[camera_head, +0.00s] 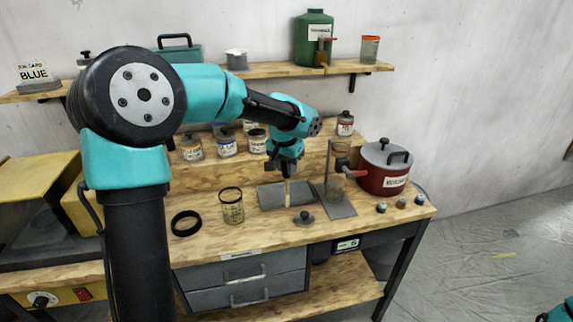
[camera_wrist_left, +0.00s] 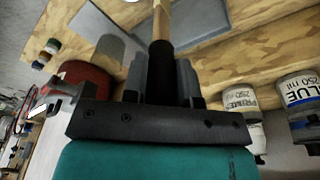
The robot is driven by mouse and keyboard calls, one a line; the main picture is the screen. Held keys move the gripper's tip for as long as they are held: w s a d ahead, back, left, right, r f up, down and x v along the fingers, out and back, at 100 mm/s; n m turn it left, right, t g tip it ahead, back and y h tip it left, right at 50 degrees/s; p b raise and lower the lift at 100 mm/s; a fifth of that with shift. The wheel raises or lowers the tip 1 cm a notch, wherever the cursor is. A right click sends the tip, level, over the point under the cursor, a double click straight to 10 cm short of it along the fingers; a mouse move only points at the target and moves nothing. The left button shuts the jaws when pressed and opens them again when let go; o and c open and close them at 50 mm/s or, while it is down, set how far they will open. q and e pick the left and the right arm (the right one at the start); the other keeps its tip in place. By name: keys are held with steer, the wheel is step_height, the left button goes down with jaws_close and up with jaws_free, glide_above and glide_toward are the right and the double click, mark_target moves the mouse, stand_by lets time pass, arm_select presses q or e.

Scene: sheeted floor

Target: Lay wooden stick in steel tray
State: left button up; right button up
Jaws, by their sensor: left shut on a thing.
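The wooden stick (camera_wrist_left: 161,20) is pale with a dark lower part, gripped between the fingers of my left gripper (camera_wrist_left: 160,85) in the left wrist view. In the head view the left gripper (camera_head: 286,170) points down over the bench, and the stick (camera_head: 288,187) hangs below it, roughly upright. The steel tray (camera_head: 270,197) is a shallow grey tray lying on the bench directly under and behind the stick. A grey tray surface (camera_wrist_left: 200,18) also shows beside the stick in the left wrist view. I cannot tell whether the stick's tip touches the tray. My right gripper is out of view.
A stand with a grey base (camera_head: 338,205) is right of the tray, near a red pot (camera_head: 384,168). A dark knobbed lid (camera_head: 304,218), a wire-sided jar (camera_head: 231,207) and a black ring (camera_head: 186,223) are in front. Several labelled jars (camera_head: 227,145) line the back.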

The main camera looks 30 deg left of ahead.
arm_select(q)
steer(key=w+a, duration=0.5)
steer(key=w, duration=0.3)
steer(key=shift+w+f, duration=0.3)
steer(key=shift+f, duration=0.15)
steer(key=shift+f, duration=1.95)
steer(key=o, duration=0.9)
steer(key=shift+r, duration=0.15)
steer(key=r, duration=0.4)
steer(key=s+r, duration=0.1)
steer(key=r, duration=0.3)
steer(key=s+r, duration=0.1)
steer(key=r, duration=0.3)
